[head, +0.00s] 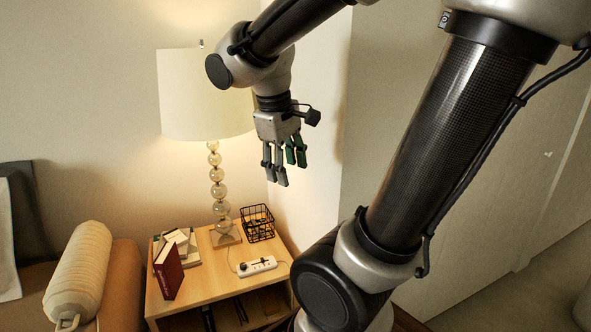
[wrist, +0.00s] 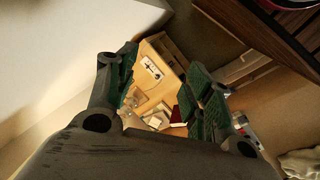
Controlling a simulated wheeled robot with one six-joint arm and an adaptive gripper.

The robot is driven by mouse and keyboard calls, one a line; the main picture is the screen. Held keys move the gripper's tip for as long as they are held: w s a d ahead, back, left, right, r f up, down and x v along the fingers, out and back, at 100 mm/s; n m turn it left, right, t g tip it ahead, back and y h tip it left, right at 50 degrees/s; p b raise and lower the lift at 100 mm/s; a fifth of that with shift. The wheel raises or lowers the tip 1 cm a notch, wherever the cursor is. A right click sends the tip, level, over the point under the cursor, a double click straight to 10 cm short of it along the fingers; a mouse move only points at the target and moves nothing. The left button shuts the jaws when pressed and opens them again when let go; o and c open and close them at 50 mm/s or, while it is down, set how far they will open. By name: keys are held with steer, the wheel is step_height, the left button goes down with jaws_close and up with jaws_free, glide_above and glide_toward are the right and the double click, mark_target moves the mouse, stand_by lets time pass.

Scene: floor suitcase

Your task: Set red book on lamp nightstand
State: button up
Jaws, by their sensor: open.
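The red book (head: 168,272) stands upright, slightly tilted, on the left front part of the nightstand (head: 214,286) that bears the lamp (head: 206,95). It leans by a small pile of books (head: 180,246). In the wrist view the red book (wrist: 176,115) shows partly behind the right-hand fingers. My gripper (head: 283,170) is open and empty, high above the nightstand's back right part, in front of the wall and right of the lampshade. In the wrist view my gripper (wrist: 165,95) has its fingers spread, with the nightstand top seen between them.
A black wire basket (head: 257,223) stands at the back right of the nightstand. A white power strip (head: 257,267) lies at its front right. A bed with a cream bolster (head: 80,272) is at the left. The wall is close on the right.

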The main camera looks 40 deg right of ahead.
steer(key=s+m+t+y, duration=0.1)
steer(key=s+a+r+m+t, duration=0.1)
steer(key=s, duration=0.1)
steer(key=s+a+t+y, duration=0.1)
steer(key=s, duration=0.1)
steer(key=shift+s+r+m+t+y, duration=0.2)
steer(key=shift+m+t+y, duration=0.1)
steer(key=shift+m, duration=0.1)
